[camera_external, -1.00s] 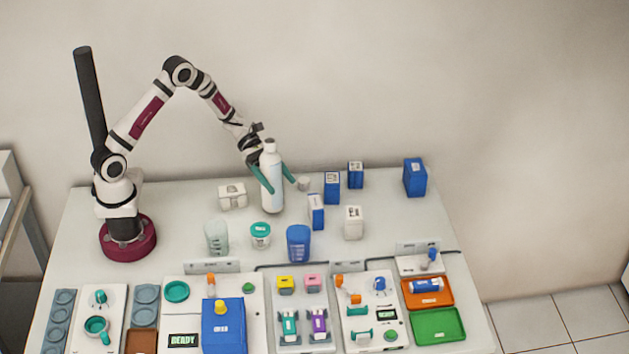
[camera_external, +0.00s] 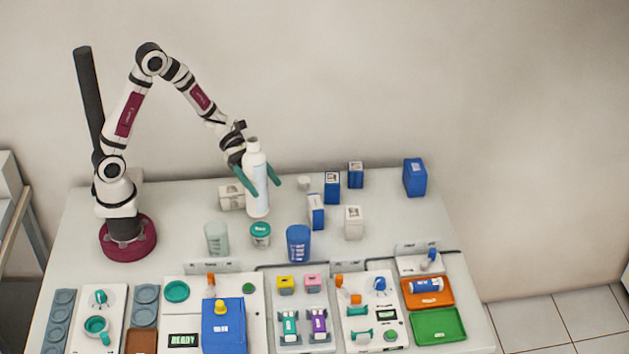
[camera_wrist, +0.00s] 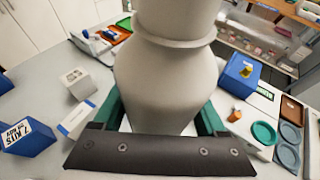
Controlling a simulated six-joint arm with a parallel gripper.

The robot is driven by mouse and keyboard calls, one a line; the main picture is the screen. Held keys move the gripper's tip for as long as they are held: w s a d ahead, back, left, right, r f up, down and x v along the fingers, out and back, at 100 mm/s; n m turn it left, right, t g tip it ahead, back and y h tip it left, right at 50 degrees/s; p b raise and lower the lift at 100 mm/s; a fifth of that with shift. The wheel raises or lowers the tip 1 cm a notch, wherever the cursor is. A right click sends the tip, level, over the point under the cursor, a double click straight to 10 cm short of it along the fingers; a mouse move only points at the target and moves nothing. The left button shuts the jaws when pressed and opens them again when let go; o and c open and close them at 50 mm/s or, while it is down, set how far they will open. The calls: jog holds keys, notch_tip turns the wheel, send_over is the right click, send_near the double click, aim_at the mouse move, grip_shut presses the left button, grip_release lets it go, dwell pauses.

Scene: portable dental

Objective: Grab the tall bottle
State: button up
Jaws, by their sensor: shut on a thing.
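The tall white bottle (camera_external: 257,182) is upright at the back of the table in the external view. My gripper (camera_external: 259,187) is shut on it, with a green finger on each side of its body. In the wrist view the bottle (camera_wrist: 165,75) fills the middle, and my gripper (camera_wrist: 163,118) has its green fingers against both sides. Whether the bottle's base touches the table is hard to tell.
A clear beaker (camera_external: 216,238), a blue cup (camera_external: 298,243) and several blue and white boxes stand nearby. Trays and devices fill the front.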

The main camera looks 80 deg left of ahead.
jog(key=shift+s+d+r, duration=0.15)
jog(key=shift+d+r, duration=0.1)
jog(key=shift+d, duration=0.1)
dwell(1.1)
